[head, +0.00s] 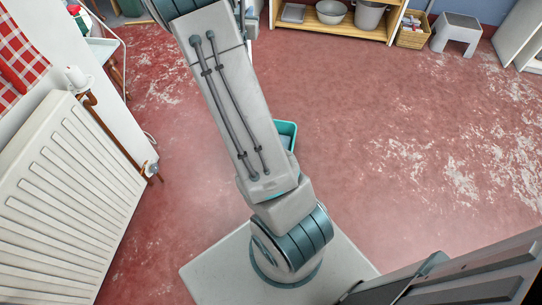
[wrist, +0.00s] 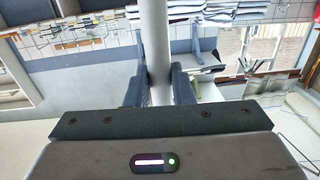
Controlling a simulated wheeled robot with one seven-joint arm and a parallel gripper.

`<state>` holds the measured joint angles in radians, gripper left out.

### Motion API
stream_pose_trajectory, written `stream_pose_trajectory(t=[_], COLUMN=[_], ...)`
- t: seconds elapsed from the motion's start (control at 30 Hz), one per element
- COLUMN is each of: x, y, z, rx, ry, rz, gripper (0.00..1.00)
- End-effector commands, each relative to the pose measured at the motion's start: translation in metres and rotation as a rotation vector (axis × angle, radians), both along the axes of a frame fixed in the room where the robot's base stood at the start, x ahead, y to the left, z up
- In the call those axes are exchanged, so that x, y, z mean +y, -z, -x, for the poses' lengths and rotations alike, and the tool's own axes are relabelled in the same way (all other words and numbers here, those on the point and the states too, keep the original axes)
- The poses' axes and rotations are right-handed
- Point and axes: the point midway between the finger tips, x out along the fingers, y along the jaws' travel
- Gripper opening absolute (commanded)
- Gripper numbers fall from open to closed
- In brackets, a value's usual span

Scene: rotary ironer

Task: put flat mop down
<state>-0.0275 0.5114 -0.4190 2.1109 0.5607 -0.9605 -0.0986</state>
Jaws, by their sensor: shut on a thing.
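In the wrist view a pale grey pole, the handle of the flat mop (wrist: 154,35), stands between the two dark fingers of my gripper (wrist: 158,80). My gripper is shut on this handle. The handle runs up out of the top of the picture. The mop's flat head is not seen in either view. In the head view my gripper and the mop are out of sight; only my arm shows.
A white radiator (head: 65,200) stands at the left wall. A teal container (head: 287,130) is partly hidden behind my arm. A wooden shelf (head: 322,30), a basket (head: 411,36) and a grey step stool (head: 456,34) stand at the back. The red floor (head: 400,130) between is clear.

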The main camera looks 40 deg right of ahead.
Motion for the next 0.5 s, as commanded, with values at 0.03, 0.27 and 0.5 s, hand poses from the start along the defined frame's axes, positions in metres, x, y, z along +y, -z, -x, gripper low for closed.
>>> stream_pose_trajectory(t=[0.03, 0.27, 0.5], x=[-0.008, -0.041, -0.06], y=[0.014, 0.025, 0.029], z=[0.003, 0.023, 0.037], rx=[-0.006, -0.003, 0.0], ry=[0.025, 0.132, 0.191], rz=[0.003, 0.004, 0.004], gripper=[0.0, 0.0, 0.0])
